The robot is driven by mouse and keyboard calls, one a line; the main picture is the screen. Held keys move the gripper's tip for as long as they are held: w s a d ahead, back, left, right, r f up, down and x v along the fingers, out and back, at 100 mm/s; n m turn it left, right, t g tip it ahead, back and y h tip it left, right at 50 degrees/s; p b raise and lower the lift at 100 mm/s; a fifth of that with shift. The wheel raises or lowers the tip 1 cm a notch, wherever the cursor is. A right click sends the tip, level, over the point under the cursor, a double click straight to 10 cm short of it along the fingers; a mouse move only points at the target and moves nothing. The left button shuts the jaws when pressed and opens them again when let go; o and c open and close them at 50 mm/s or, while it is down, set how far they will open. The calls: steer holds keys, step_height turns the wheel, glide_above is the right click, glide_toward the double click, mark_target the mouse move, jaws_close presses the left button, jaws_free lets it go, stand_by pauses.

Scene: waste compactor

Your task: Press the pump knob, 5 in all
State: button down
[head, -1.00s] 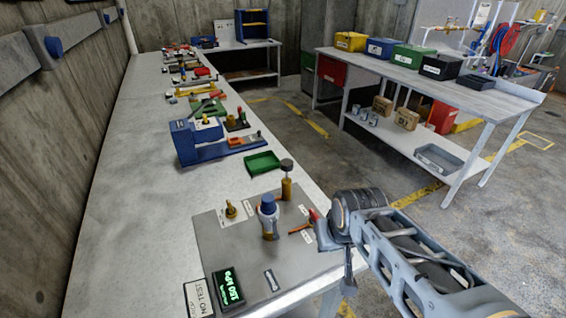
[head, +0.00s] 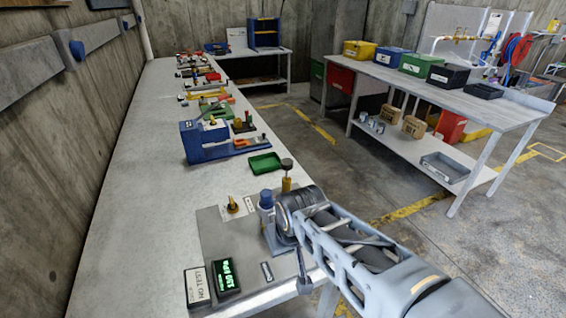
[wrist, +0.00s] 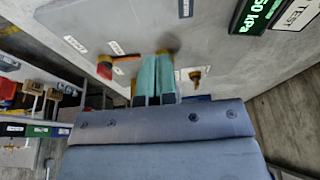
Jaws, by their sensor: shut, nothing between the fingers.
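A dark round knob on a brass stem, which I take for the pump knob (head: 287,163), stands upright at the back of the grey panel (head: 215,240). A blue-capped fitting (head: 266,199) stands nearer, partly covered by my arm. A brass fitting (head: 233,205) is left of it. A lit green display (head: 228,277) is at the panel's front; the wrist view shows its reading ending in 50 kPa. My gripper (wrist: 155,60) is shut and empty, pointing down over the panel between the red-handled valve (wrist: 110,64) and the brass fitting (wrist: 195,74). Contact cannot be told.
A green tray (head: 264,163) and a blue device (head: 205,143) lie behind the panel on the long bench. A TEST sign (head: 197,287) stands beside the display. The concrete wall bounds the left. A second table (head: 470,95) with coloured boxes is at the right.

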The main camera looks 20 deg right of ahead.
steer(key=w+d+r+m+y+p, duration=0.1)
steer(key=w+r+m+p, duration=0.2)
steer(key=w+r+m, duration=0.35)
steer(key=w+d+r+m+y+p, duration=0.25)
steer(key=w+m, duration=0.45)
steer(key=m, duration=0.5)
steer(key=w+d+r+m+t+p, duration=0.2)
steer(key=w+m, duration=0.4)
steer(key=m, duration=0.3)
steer(key=w+d+r+m+t+y+p, duration=0.1)
steer(key=w+d+r+m+t+p, duration=0.1)
steer(key=w+d+r+m, duration=0.2)
steer(key=w+d+m, duration=0.3)
steer(key=m, duration=0.3)
steer(key=shift+r, duration=0.15)
steer(key=shift+w+m+y, duration=0.1)
steer(key=shift+m+y, duration=0.15)
steer(key=shift+y, duration=0.1)
steer(key=b, duration=0.7)
glide_above(288, 161)
step_height(288, 161, down, 7)
steer(key=shift+r, duration=0.15)
steer(key=shift+f+b, duration=0.3)
steer(key=shift+f, duration=0.75)
steer(key=shift+f, duration=0.15)
